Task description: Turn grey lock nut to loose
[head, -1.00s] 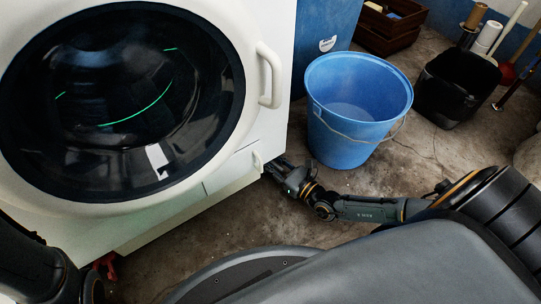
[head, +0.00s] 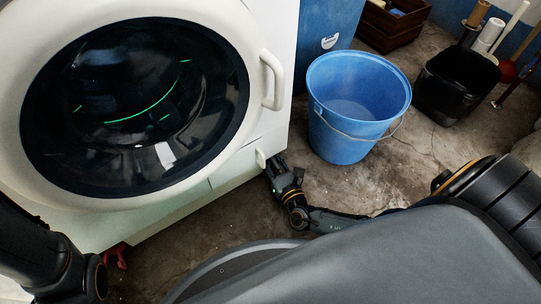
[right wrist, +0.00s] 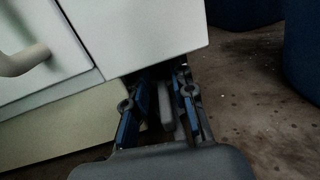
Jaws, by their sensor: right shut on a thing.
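My right gripper (head: 274,166) reaches in at the lower front right corner of the white washing machine (head: 225,205). In the right wrist view its two dark fingers with blue pads (right wrist: 160,108) stand close on either side of a pale grey bar-like piece, which looks like the grey lock nut (right wrist: 166,112). The gripper is shut on it. The far end of the piece runs into shadow under the machine's corner, so its thread and seat are hidden. In the head view the nut is hidden by the gripper. My left arm shows at lower left, its gripper out of view.
A blue bucket (head: 345,135) stands on the floor right of the machine. A black bin (head: 455,85) and a wooden crate (head: 392,25) are farther back. A small handle (right wrist: 25,60) sits on the machine's lower panel. A red object (head: 117,256) lies low at left.

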